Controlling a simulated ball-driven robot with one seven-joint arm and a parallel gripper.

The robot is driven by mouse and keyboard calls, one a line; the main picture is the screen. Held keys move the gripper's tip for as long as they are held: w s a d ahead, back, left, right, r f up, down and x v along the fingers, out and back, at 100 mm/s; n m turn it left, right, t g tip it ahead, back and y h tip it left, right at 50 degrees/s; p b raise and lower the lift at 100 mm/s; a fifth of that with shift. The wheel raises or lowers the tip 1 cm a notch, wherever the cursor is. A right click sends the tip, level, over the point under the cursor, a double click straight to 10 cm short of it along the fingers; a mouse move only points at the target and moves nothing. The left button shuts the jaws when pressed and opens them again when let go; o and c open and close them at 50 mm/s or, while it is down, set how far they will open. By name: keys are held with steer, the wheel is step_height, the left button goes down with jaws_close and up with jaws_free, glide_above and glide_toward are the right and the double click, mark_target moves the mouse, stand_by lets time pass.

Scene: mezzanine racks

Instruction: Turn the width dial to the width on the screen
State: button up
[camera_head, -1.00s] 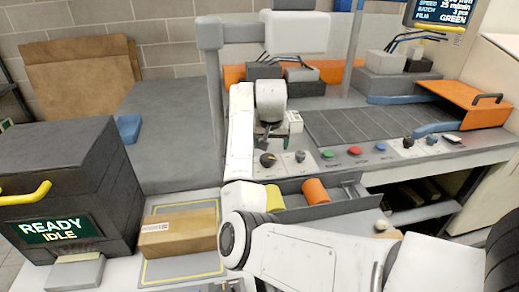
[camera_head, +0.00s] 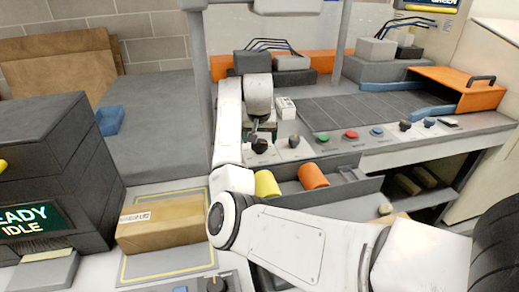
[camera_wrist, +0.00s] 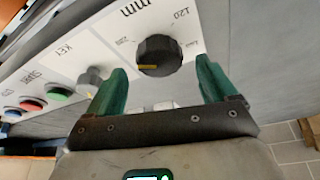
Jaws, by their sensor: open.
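The width dial is a black ribbed knob with a yellow pointer mark, on a white panel printed "mm" and "120". In the wrist view the dial (camera_wrist: 160,56) lies ahead of and between the two green fingertips of my gripper (camera_wrist: 160,82). The fingers are apart, with clear space between each finger and the knob. In the head view the dial (camera_head: 260,147) sits at the left end of the control row, with my gripper (camera_head: 256,132) just above and behind it. The screen (camera_head: 430,4) is cut off at the top; only "GREEN" is partly visible, no width.
A key switch (camera_wrist: 91,79) is close beside the left finger. Green (camera_head: 323,138), red (camera_head: 351,134) and blue (camera_head: 377,131) buttons continue along the console. A tray below holds yellow (camera_head: 267,184) and orange (camera_head: 313,176) rolls. A cardboard box (camera_head: 161,224) lies at left.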

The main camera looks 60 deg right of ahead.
steer(key=shift+b+x, duration=0.95)
steer(key=shift+x, duration=0.3)
steer(key=c, duration=1)
